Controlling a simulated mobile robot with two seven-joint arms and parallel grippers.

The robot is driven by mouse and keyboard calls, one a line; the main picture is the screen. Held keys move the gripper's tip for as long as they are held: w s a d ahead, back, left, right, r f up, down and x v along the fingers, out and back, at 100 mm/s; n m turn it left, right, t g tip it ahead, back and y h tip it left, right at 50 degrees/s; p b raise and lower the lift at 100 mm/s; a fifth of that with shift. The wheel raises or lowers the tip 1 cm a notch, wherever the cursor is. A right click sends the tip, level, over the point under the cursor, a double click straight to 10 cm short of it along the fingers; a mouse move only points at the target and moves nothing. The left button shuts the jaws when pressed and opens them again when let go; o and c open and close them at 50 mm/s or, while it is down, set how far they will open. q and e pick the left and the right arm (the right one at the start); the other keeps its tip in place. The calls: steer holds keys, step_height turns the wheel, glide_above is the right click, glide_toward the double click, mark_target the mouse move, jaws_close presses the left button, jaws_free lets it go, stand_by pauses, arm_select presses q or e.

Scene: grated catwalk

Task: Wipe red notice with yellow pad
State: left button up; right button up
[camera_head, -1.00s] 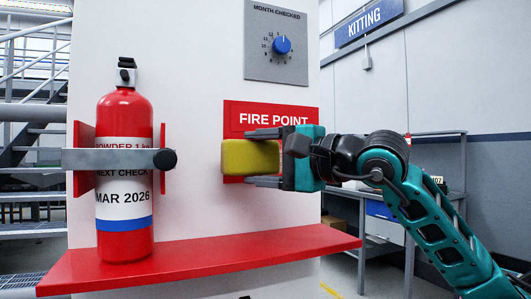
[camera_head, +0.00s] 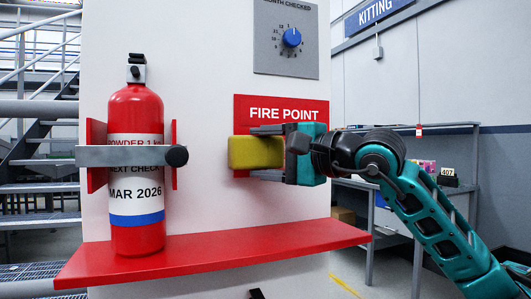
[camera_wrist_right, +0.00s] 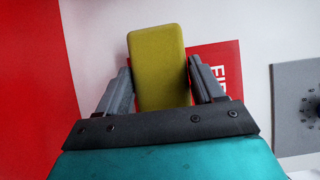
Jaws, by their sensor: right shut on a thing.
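The red notice (camera_head: 282,112) reading "FIRE POINT" is on the white panel, right of the fire extinguisher. My right gripper (camera_head: 268,152) is shut on the yellow pad (camera_head: 255,152) in front of the notice and hides its lower part. The pad also shows between both fingers in the right wrist view (camera_wrist_right: 158,68), with part of the red notice (camera_wrist_right: 218,62) behind it. I cannot tell whether the pad touches the notice. My left gripper is not in view.
A red fire extinguisher (camera_head: 136,225) stands on a red shelf (camera_head: 225,255) behind a grey strap (camera_head: 125,156). A grey dial plate (camera_head: 270,60) with a blue knob (camera_head: 292,37) is above the notice. A workbench (camera_head: 460,190) stands behind my right arm.

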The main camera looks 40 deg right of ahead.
steer(key=shift+w+d+p, duration=0.25)
steer(key=shift+w+p, duration=0.25)
steer(key=shift+w, duration=0.45)
